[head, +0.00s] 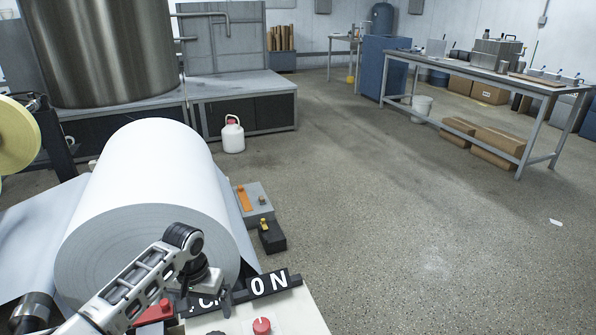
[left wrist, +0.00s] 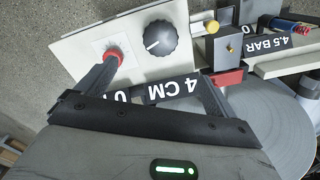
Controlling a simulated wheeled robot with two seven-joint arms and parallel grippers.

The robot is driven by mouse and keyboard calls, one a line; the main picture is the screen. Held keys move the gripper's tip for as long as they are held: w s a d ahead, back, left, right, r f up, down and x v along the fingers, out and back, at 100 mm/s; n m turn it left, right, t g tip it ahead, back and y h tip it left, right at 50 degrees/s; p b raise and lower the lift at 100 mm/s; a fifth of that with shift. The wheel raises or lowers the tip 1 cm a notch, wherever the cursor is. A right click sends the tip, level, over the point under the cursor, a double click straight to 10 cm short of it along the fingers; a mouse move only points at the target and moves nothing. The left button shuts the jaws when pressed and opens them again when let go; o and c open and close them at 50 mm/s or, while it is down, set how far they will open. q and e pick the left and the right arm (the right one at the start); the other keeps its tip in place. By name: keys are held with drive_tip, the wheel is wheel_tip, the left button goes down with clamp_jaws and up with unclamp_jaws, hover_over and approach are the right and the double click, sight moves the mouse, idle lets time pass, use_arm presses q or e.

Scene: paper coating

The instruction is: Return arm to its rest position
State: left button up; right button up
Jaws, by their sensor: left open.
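My left arm (head: 135,285) reaches in from the lower left of the head view, in front of a large white paper roll (head: 150,190). My left gripper (head: 207,300) is over the control panel (head: 300,318) beside the roll, partly hidden by its own wrist. In the left wrist view, the fingers of this gripper (left wrist: 155,72) stand wide apart with nothing held between them. Beyond them are a black dial (left wrist: 162,43) and a red button (left wrist: 114,56) on the panel. A black "4 CM" label (left wrist: 172,90) shows between the fingers. My right gripper is not in view.
A black "ON" label (head: 270,284) and a red knob (head: 262,326) are close to the left gripper. A yellow roll (head: 15,135) is at the left edge. A white jug (head: 232,135) stands on the floor. The floor to the right is open up to a workbench (head: 480,76).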

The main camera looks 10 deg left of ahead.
use_arm(q)
drive_tip(key=s+d+f+m+t, duration=0.1)
drive_tip(key=s+d+f+m, duration=0.2)
drive_tip(key=s+d, duration=0.75)
drive_tip(key=s+a+r+t, duration=0.1)
drive_tip(key=s+r, duration=0.3)
drive_tip(key=s, duration=0.3)
drive_tip(key=s+r+t, duration=0.2)
drive_tip(key=s+r, duration=0.2)
drive_tip(key=s, duration=0.3)
drive_tip(key=w+d+f+t+h, duration=0.3)
drive_tip(key=w+d+f+t, duration=0.2)
drive_tip(key=w+f+t, duration=0.1)
drive_tip(key=shift+d+f, duration=0.2)
drive_tip(key=shift+f, duration=0.1)
